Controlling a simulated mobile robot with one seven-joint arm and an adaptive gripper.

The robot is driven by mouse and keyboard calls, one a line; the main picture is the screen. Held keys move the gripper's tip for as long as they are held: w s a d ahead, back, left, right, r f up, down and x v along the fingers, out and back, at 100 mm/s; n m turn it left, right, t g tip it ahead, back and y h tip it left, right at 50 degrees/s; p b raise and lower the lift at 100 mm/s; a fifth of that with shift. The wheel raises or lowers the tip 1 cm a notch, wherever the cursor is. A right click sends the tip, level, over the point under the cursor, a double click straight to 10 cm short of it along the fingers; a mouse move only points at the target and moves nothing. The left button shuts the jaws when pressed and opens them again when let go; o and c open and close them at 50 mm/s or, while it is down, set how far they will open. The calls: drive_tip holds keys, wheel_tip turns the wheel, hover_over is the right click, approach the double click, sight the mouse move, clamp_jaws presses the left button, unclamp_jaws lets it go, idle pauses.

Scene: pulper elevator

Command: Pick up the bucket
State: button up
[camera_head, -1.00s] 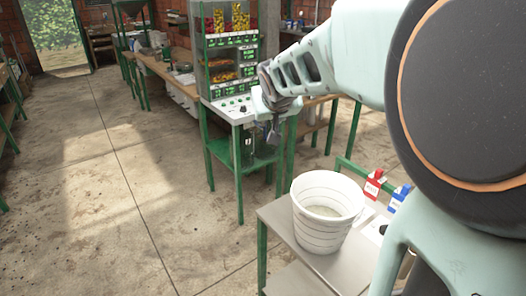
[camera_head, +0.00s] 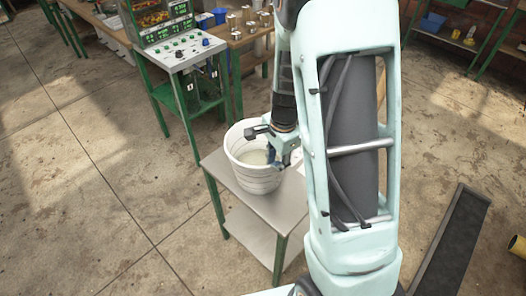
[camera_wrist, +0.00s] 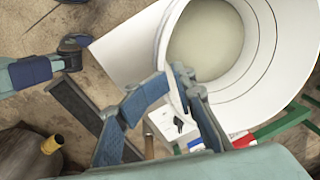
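The white bucket (camera_head: 254,182) stands upright on a small grey table, with pale contents at its bottom. My gripper (camera_head: 270,150) is at the bucket's right rim in the head view, pointing down. In the wrist view, the bucket (camera_wrist: 262,45) fills the upper right and its rim runs between my fingertips. The two blue fingers of my gripper (camera_wrist: 177,80) come close together with the bucket wall between them, so it looks shut on the rim. My arm hides part of the table to the right of the bucket.
The grey table (camera_head: 232,187) has green legs and a lower shelf. A green-framed machine stand (camera_head: 178,62) with a control panel stands behind it. Red (camera_wrist: 241,139) and blue (camera_wrist: 196,145) items lie by the bucket. A dark ramp-like strip (camera_head: 452,245) lies on the floor at right.

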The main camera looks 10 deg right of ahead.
drive_tip(key=shift+w+f, duration=0.25)
drive_tip(key=shift+f, duration=1.6)
drive_tip(key=shift+w+f, duration=0.3)
drive_tip(key=shift+f, duration=1.5)
drive_tip(key=shift+w+f, duration=0.25)
drive_tip(key=shift+f, duration=1.6)
drive_tip(key=shift+o, duration=0.2)
clamp_jaws()
drive_tip(key=shift+s, duration=0.1)
